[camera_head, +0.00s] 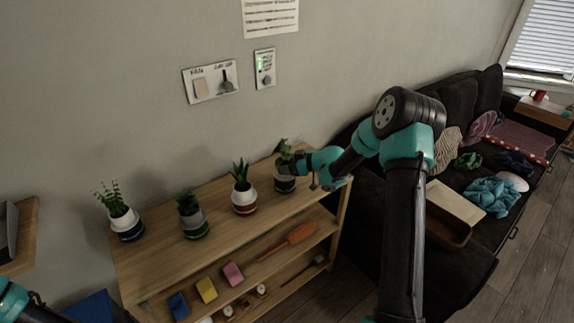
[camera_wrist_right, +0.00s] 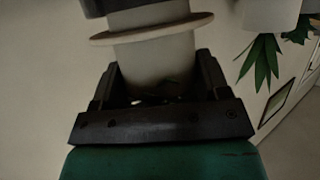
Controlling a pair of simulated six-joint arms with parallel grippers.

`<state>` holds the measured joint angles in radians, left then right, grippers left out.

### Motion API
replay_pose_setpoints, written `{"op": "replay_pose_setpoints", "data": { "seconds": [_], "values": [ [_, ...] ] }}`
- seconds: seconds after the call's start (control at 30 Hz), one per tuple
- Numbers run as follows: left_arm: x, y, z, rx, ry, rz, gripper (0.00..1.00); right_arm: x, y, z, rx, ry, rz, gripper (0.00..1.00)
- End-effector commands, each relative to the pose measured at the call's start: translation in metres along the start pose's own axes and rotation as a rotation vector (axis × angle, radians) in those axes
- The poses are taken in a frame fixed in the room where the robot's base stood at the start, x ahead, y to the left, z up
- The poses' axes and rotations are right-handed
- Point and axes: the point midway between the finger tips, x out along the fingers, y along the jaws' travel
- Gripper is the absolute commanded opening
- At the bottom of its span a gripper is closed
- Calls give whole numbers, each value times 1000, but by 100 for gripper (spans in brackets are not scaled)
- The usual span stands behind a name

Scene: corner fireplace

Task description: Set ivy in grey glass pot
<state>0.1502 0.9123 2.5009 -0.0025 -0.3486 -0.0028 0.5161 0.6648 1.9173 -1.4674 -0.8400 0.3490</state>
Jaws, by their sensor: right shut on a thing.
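My right gripper (camera_head: 294,168) is at the rightmost potted plant on the wooden shelf. It is shut on a pot with a white upper part and a dark lower part (camera_head: 285,184). In the right wrist view the pale pot (camera_wrist_right: 155,60) sits between the fingers of the right gripper (camera_wrist_right: 158,85). Its plant (camera_head: 283,149) has broad green leaves and may be the ivy. A grey pot with a green lower part (camera_head: 194,226), holding a dark plant, stands second from left; I cannot tell if it is glass. My left gripper is out of view.
A white and red-brown pot (camera_head: 245,201) with a spiky plant stands left of the gripped pot. A white and blue pot (camera_head: 125,226) stands at the far left. The wooden shelf (camera_head: 150,263) has bare top between pots. A dark sofa (camera_head: 480,245) lies right.

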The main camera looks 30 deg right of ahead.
Motion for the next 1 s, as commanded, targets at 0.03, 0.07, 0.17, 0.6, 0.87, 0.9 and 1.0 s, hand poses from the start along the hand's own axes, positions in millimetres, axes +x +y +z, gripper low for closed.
{"op": "replay_pose_setpoints", "data": {
  "seconds": [0.03, 0.07, 0.17, 0.6, 0.87, 0.9, 1.0],
  "values": [
    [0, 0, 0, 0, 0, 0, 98, 0, 0, 0, 0, 1, 0, 56],
    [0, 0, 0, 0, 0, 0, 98, 0, 0, 0, 0, 1, 0, 56],
    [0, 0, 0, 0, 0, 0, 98, 0, 0, 1, 0, 1, 0, 56],
    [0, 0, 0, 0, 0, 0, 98, 2, 0, 5, -1, 1, 0, 56],
    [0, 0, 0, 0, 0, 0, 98, 3, 0, 7, 0, 1, 0, 56],
    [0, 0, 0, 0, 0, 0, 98, 3, 0, 8, 0, 1, 0, 56],
    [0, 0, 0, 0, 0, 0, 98, 3, 0, 9, 0, 1, 0, 56]
  ]
}}
